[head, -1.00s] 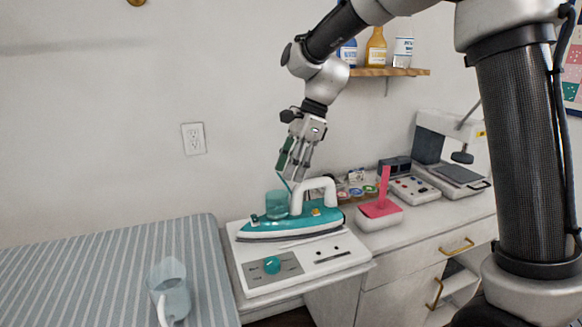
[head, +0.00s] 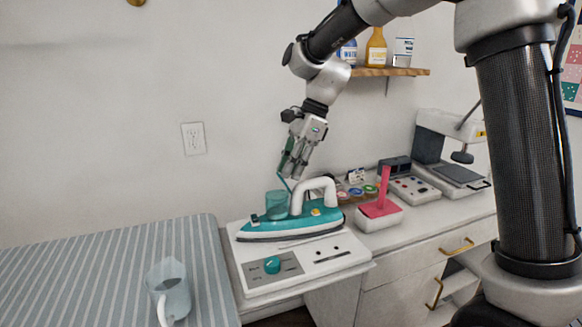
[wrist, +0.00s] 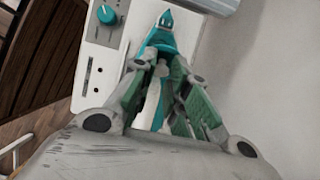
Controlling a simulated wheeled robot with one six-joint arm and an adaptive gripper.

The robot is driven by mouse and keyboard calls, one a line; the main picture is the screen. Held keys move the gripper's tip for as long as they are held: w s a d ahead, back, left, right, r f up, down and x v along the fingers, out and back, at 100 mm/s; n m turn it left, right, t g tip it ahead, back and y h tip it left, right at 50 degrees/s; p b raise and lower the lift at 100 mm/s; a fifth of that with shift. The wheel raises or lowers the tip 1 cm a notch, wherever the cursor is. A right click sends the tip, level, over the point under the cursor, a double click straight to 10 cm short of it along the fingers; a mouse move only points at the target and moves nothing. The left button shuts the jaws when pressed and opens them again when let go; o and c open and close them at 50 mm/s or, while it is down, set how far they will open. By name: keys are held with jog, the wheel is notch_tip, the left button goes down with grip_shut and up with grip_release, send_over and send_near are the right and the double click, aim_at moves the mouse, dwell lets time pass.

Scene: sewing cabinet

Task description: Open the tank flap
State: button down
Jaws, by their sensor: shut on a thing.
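The teal and white iron (head: 325,222) stands on the white station, with its clear teal water tank (head: 276,204) at the front of the handle. The tank flap (head: 284,181) is a thin teal strip, tilted up above the tank's top edge. My gripper (head: 287,172) comes down from above, with its green-padded fingertips shut at the flap's upper end. In the wrist view, my gripper (wrist: 163,62) shows its fingers close together over the iron (wrist: 165,22), whose tip points up the picture. The fingers hide the flap there.
The white station (head: 255,285) has a teal knob (head: 272,265). A clear jug (head: 172,290) stands on the striped board (head: 100,265) at left. A pink-handled thing (head: 381,205) is close on the right. The wall is behind; the air above the board is free.

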jog(key=shift+w+d+y, duration=0.1)
jog(key=shift+d+y, duration=0.05)
jog(key=shift+y, duration=0.15)
jog(key=shift+w+d+f+g+y, duration=0.15)
jog(key=shift+d+y, duration=0.2)
jog(key=shift+y, duration=0.2)
jog(key=shift+w+d+f+g+y, duration=0.15)
jog(key=shift+d+y, duration=0.2)
jog(key=shift+y, duration=0.2)
jog(key=shift+w+d+f+g+y, duration=0.1)
jog(key=shift+d+f+g+y, duration=0.1)
jog(key=shift+d+y, duration=0.35)
jog(key=shift+d+f+g+y, duration=0.1)
jog(key=shift+d+g+y, duration=0.1)
jog(key=shift+y, duration=0.65)
jog(key=c, duration=1.4)
grip_release()
jog(key=shift+o, duration=0.2)
jog(key=v, duration=1.2)
